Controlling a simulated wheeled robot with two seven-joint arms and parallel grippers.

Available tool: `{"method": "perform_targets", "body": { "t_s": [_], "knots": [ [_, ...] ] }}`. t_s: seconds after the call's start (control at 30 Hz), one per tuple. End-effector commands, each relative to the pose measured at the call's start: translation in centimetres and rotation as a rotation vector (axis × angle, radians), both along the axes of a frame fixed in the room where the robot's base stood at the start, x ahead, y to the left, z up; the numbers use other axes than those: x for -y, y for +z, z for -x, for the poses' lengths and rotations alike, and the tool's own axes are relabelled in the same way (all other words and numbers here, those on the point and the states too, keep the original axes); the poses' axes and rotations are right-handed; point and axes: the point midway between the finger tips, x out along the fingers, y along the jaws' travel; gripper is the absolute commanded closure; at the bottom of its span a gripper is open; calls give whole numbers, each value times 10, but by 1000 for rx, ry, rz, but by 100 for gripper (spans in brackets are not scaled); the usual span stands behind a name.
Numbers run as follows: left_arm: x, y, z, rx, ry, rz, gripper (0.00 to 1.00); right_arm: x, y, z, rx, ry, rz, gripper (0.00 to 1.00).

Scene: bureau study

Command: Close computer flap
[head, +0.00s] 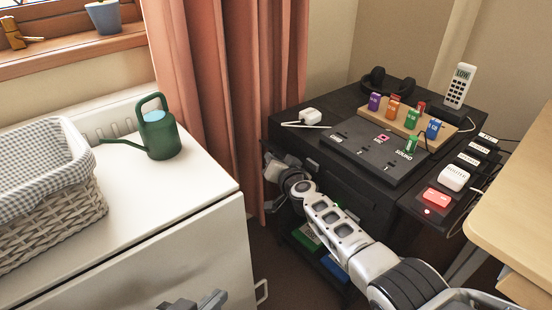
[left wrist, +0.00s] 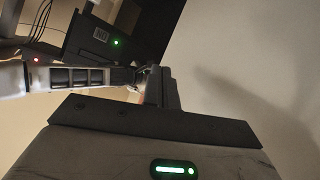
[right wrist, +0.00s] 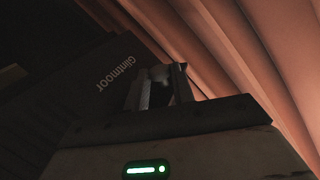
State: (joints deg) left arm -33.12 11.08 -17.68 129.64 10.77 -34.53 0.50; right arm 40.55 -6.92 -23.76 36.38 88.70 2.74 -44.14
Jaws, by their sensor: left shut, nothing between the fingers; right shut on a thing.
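The black computer case (head: 350,185) stands at the right below the curtain. In the right wrist view, its dark panel lettered "Glintmoor" (right wrist: 115,80) lies beside the fingers. My right arm reaches across the case's front, and my right gripper (head: 272,168) is at its left front edge. In the right wrist view, the right gripper (right wrist: 163,85) is shut on a small part that I take to be the computer flap; its outline is dark and mostly hidden. My left gripper (head: 200,302) is shut and empty by the white cabinet, low in the head view.
The white cabinet (head: 150,220) holds a wicker basket (head: 50,230) and a green watering can (head: 158,135). A pink curtain (head: 235,90) hangs behind the right gripper. A dark console (head: 375,150) and a white phone (head: 459,86) are on the case top. A wooden desk (head: 520,190) is at right.

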Motion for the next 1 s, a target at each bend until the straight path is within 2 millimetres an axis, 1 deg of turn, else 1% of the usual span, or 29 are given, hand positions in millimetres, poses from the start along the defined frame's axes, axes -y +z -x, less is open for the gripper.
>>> {"method": "perform_targets", "body": {
  "t_s": [0.33,0.37,0.4,0.43,0.73,0.87,0.93,1.0],
  "knots": [
    [0,-1,0,-2,0,-1,100,0,-1,1,-3,1,-1,98],
    [0,-1,0,-2,0,-1,100,0,-1,1,-3,1,-1,67],
    [0,-1,0,-2,0,-1,100,0,-1,1,-3,1,-1,56],
    [0,-1,0,-2,0,-1,100,0,-1,1,-3,1,-1,54],
    [0,2,0,-2,0,-1,100,1,1,1,-1,1,0,54],
    [-1,8,1,-24,-3,-13,100,3,6,9,-3,0,-1,54],
    [-5,-4,1,-93,10,-35,100,6,9,18,-4,-1,-2,54],
    [-9,-10,4,-154,13,-57,100,9,15,29,-4,0,-1,54]
  ]
}}
